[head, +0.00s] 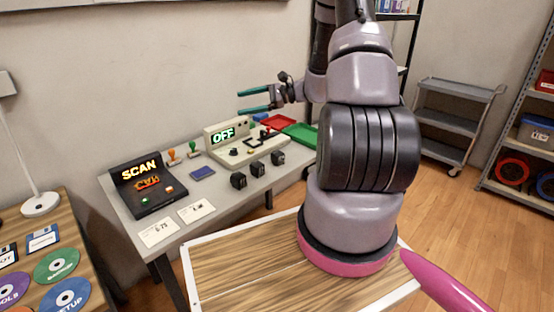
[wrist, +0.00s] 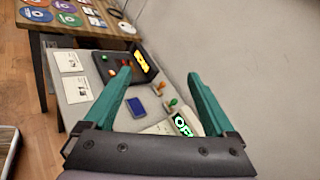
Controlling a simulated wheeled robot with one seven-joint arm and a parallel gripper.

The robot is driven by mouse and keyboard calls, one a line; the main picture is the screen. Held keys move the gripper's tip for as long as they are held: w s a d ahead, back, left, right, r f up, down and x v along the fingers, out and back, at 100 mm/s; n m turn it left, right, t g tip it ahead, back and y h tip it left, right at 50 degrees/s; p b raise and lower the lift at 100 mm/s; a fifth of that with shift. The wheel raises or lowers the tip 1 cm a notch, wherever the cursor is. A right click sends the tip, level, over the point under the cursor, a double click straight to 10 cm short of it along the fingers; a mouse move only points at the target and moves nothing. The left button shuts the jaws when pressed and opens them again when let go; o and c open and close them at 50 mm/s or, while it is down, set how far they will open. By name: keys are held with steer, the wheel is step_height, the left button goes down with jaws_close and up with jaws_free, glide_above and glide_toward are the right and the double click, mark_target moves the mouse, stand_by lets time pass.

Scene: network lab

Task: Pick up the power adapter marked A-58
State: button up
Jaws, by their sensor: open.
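Three small black blocks that look like power adapters stand in a row near the front edge of the grey table in the head view: a left one (head: 238,180), a middle one (head: 257,168) and a right one (head: 277,157). No marking is readable on them, so I cannot tell which is A-58. My gripper (head: 240,103) is open and empty, with teal fingers, raised above the back of the table. In the wrist view my gripper (wrist: 159,75) spreads over the table. I cannot make out the blocks there.
The grey table (head: 222,208) also holds a black SCAN console (head: 148,193), a beige OFF device (head: 222,140), a blue pad (head: 203,173), stamps, two printed cards (head: 159,232) and red and green trays (head: 302,132). A wooden table with discs (head: 57,265) stands left.

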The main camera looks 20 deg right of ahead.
steer(key=w+d+f+m+t+h, duration=0.1)
steer(key=w+d+f+m+t, duration=0.1)
steer(key=d+f+m+t, duration=0.3)
steer(key=w+d+f+m+t+h, duration=0.1)
steer(key=w+d+f+m+t, duration=0.15)
steer(key=f, duration=0.55)
steer(key=m+t+h, duration=0.4)
steer(key=m+h, duration=0.4)
glide_toward(275, 152)
steer(key=shift+w+f+g, duration=0.15)
steer(key=shift+w+g, duration=0.1)
steer(key=shift+w, duration=0.6)
steer(key=shift+w+a+f, duration=0.1)
steer(key=shift+w, duration=0.2)
steer(key=x, duration=0.9)
steer(key=shift+w, duration=0.45)
jaws_close()
steer(key=shift+r, duration=0.2)
